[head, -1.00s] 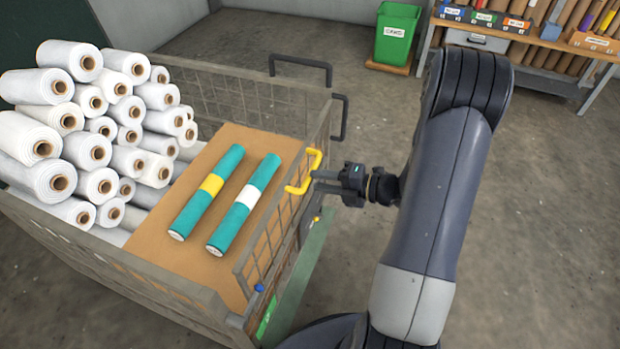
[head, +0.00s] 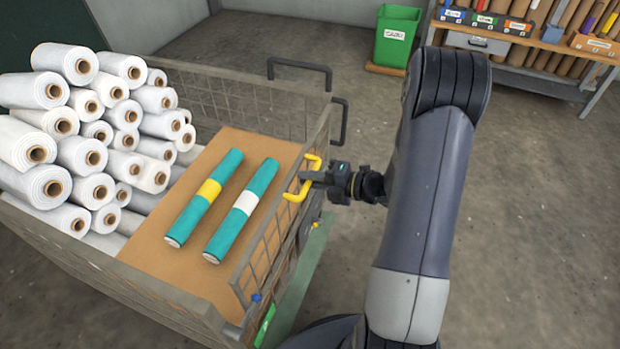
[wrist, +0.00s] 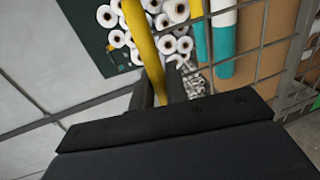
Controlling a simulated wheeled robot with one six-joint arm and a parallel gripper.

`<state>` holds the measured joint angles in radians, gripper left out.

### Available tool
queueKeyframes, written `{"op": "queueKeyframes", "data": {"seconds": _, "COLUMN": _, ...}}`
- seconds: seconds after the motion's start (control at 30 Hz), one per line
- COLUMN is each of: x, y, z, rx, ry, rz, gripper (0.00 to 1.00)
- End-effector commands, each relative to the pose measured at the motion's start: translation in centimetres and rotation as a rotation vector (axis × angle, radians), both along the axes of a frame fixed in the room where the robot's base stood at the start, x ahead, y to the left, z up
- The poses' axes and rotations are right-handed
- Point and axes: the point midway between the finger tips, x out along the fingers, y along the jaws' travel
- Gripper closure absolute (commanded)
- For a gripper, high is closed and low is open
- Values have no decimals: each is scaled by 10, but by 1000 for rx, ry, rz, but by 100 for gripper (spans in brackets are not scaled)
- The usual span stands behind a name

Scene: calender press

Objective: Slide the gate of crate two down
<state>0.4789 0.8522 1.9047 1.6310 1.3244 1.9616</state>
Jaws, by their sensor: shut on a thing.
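The crate's mesh gate (head: 268,262) stands at the crate's right side. A yellow handle (head: 314,161) is on it near the top. My gripper (head: 312,178) reaches it from the right and is shut on the yellow handle. In the wrist view the handle (wrist: 143,45) runs as a yellow bar down to the fingers (wrist: 160,88), with the gate's mesh (wrist: 262,45) to its right. The fingertips are partly hidden there by the gripper body. No number is readable on the crate.
Inside the crate, two teal rolls (head: 204,197) lie on a brown board (head: 150,258), with many white rolls (head: 85,155) stacked at the left. A green bin (head: 396,35) and a shelf table (head: 540,75) stand behind. The floor (head: 530,220) at the right is clear.

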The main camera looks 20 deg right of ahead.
Motion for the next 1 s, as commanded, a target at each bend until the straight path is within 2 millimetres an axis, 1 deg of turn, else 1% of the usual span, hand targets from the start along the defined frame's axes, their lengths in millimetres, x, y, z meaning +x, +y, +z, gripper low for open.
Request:
{"op": "queueKeyframes", "data": {"seconds": 0.43, "x": 0, "y": 0, "z": -1, "rx": 0, "ry": 0, "rz": 0, "gripper": 100}}
{"op": "queueKeyframes", "data": {"seconds": 0.57, "x": 0, "y": 0, "z": -9, "rx": 0, "ry": 2, "rz": 1, "gripper": 100}}
{"op": "queueKeyframes", "data": {"seconds": 0.67, "x": 0, "y": 0, "z": -24, "rx": 1, "ry": 3, "rz": 0, "gripper": 100}}
{"op": "queueKeyframes", "data": {"seconds": 0.77, "x": -1, "y": 0, "z": -48, "rx": 2, "ry": 5, "rz": 0, "gripper": 100}}
{"op": "queueKeyframes", "data": {"seconds": 1.0, "x": -1, "y": 0, "z": -119, "rx": 3, "ry": 7, "rz": 1, "gripper": 100}}
